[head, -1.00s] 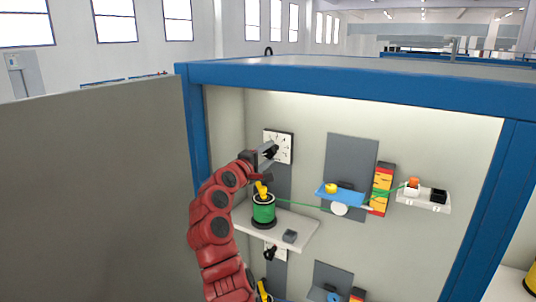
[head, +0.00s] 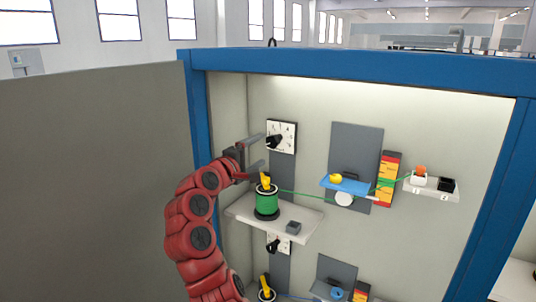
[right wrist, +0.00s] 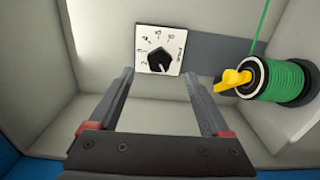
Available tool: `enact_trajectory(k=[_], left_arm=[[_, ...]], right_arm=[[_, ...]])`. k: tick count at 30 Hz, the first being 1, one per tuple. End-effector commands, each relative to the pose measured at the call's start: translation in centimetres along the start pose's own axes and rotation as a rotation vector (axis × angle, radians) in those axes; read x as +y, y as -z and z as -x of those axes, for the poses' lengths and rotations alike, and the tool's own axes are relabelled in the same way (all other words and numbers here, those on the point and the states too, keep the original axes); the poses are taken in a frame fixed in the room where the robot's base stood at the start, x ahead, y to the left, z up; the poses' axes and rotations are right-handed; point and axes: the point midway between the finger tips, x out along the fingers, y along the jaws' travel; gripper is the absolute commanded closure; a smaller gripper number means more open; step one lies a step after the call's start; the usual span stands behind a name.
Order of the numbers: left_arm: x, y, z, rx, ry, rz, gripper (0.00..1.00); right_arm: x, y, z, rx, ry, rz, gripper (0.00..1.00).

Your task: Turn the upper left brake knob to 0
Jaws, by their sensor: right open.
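The upper left brake knob is a black knob (head: 273,142) on a white square dial plate (head: 289,129), high on the left of the back wall. In the right wrist view the knob (right wrist: 158,61) sits on its plate (right wrist: 176,44), beyond and between my fingertips. The dial marks are too small to read surely, so I cannot tell its setting. My right gripper (head: 262,152) is open and empty, in front of and left of the dial, its fingers apart from the knob. It also shows in the right wrist view (right wrist: 159,76). My left gripper is out of view.
A green cable spool (head: 267,203) with a yellow top stands on a shelf (head: 305,217) below the dial. Another black knob (head: 273,246) is under that shelf. A blue platform (head: 350,187) is to the right. A grey panel (head: 95,185) closes off the left.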

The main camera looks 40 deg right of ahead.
Motion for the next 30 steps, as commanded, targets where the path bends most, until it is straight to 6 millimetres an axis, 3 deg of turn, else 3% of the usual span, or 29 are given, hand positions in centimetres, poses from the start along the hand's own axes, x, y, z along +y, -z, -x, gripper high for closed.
enact_trajectory(k=[1, 6, 12, 18, 30], left_arm=[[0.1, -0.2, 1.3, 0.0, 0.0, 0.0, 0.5], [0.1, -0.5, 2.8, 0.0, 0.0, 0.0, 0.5], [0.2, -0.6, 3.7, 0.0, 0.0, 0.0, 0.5], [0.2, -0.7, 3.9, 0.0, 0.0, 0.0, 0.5], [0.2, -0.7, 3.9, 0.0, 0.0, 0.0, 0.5]], right_arm=[[-0.6, 0.2, 1.6, 0.006, -0.002, -0.003, 0.18], [-0.5, 0.2, 5.9, 0.004, 0.0, -0.001, 0.18], [-0.2, 0.2, 9.3, 0.003, -0.001, 0.001, 0.18], [-0.1, 0.0, 10.5, 0.0, 0.001, 0.001, 0.18], [0.0, 0.0, 10.5, -0.001, 0.001, 0.001, 0.18]])
